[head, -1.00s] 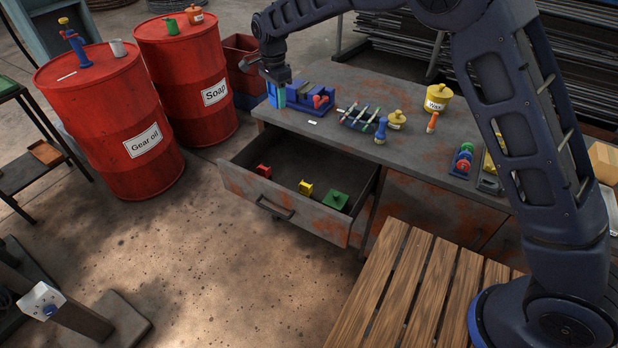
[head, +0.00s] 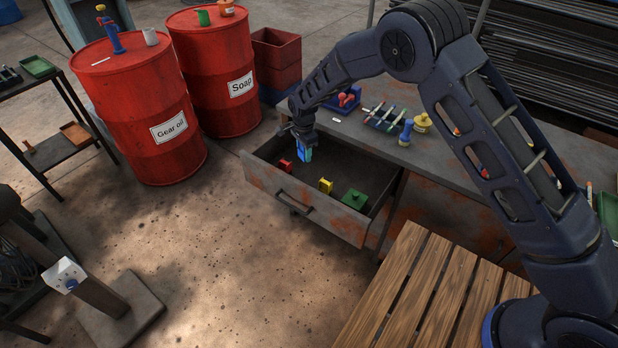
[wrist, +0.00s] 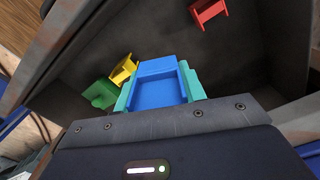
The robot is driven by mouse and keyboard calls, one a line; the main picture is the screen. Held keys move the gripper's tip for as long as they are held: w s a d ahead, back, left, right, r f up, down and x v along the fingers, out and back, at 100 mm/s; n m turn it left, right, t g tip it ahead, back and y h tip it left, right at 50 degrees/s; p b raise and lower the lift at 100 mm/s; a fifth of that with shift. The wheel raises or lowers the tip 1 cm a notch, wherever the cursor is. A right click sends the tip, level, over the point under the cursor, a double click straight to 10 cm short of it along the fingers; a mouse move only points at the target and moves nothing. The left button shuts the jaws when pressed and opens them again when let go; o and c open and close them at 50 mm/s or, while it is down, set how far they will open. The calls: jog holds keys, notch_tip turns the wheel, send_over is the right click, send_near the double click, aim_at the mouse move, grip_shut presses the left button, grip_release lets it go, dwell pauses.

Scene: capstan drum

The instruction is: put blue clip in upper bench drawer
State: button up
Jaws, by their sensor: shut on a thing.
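The blue clip (wrist: 158,84) is held between the teal fingertips of my gripper (head: 305,154); the wrist view shows the fingers on both sides of it. My gripper points down over the open upper bench drawer (head: 262,176), above its back left part. In the drawer lie a red piece (head: 286,165), a yellow piece (head: 326,186) and a green piece (head: 354,199). In the wrist view the red piece (wrist: 208,11) is at the top right, and the yellow piece (wrist: 123,69) and green piece (wrist: 98,94) are left of the clip.
The bench top (head: 440,154) holds a blue tool (head: 405,133), a yellow pot (head: 422,124) and a rack of small tools (head: 384,118). Red drums (head: 140,110) stand to the left. A wooden slatted surface (head: 420,290) is in front. The drawer floor has bare room between the pieces.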

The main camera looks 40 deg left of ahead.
notch_tip(320, 180, down, 14)
jog(key=shift+f, duration=0.25)
dwell(0.3)
jog(key=shift+f, duration=0.15)
jog(key=o, duration=0.9)
jog(key=shift+o, duration=0.2)
notch_tip(320, 180, up, 12)
jog(key=shift+r, duration=0.1)
